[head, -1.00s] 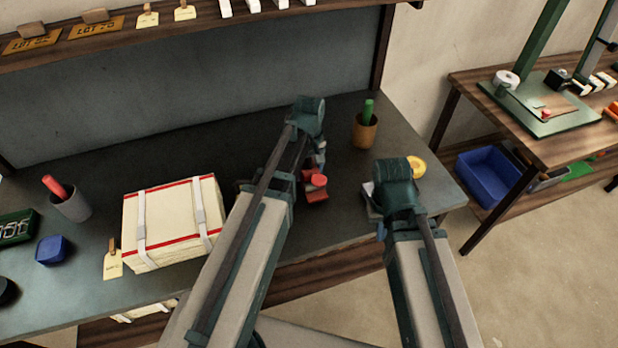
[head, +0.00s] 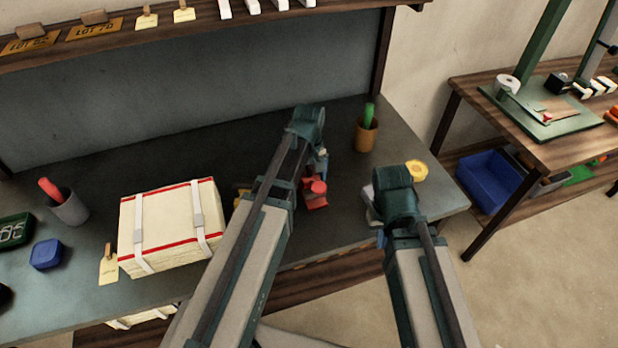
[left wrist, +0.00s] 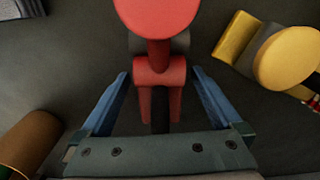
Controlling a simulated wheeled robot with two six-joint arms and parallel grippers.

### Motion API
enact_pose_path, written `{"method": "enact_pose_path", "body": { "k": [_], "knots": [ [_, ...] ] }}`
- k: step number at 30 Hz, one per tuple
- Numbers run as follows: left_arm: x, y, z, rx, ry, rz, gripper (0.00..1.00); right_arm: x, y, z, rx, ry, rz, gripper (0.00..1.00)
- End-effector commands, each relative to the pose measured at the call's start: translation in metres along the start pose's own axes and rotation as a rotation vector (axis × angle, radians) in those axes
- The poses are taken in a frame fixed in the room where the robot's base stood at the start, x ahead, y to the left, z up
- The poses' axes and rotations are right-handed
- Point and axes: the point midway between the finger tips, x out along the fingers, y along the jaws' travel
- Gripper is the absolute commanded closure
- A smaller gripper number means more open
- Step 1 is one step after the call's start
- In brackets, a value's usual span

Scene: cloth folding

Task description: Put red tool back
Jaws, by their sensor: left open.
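The red tool (head: 314,196) lies on the dark bench beside my left arm, with a round red head and a forked red body (left wrist: 160,72) in the left wrist view. My left gripper (head: 321,160) is open over it. In the left wrist view its blue fingers stand apart on either side of the red body, with gaps showing; I cannot tell the height between them and the tool. My right gripper (head: 380,215) is at the right part of the bench; its fingers are mostly hidden behind its own arm.
A brown cup (head: 366,136) with a green piece stands behind the red tool. A yellow tool (left wrist: 285,57) lies close by. A strapped cream box (head: 170,228), blue box (head: 46,254) and grey cup (head: 70,208) holding something red stand left. A yellow round thing (head: 416,171) is right.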

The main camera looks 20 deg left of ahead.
Motion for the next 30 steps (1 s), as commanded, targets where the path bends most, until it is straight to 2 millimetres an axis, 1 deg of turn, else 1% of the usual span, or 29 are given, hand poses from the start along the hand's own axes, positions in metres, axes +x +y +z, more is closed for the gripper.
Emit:
{"method": "enact_pose_path", "body": {
  "k": [5,11,14,27,30],
  "knots": [
    [-0.004,0.000,0.000,0.000,0.000,0.000,0.01,-0.004,0.000,0.000,0.000,0.000,0.000,1.00],
    [-0.020,0.000,0.000,0.000,0.000,0.000,0.01,-0.020,0.002,0.001,0.000,0.000,0.000,1.00],
    [-0.033,0.000,0.000,0.000,0.000,0.000,0.01,-0.032,0.003,0.002,0.000,0.000,0.000,1.00],
    [-0.100,0.000,0.000,0.000,0.000,0.000,0.01,-0.099,0.009,0.006,0.000,0.000,0.000,1.00],
    [-0.113,0.000,0.000,0.000,0.000,0.000,0.01,-0.112,0.011,0.007,0.000,0.000,0.000,1.00]
  ]
}}
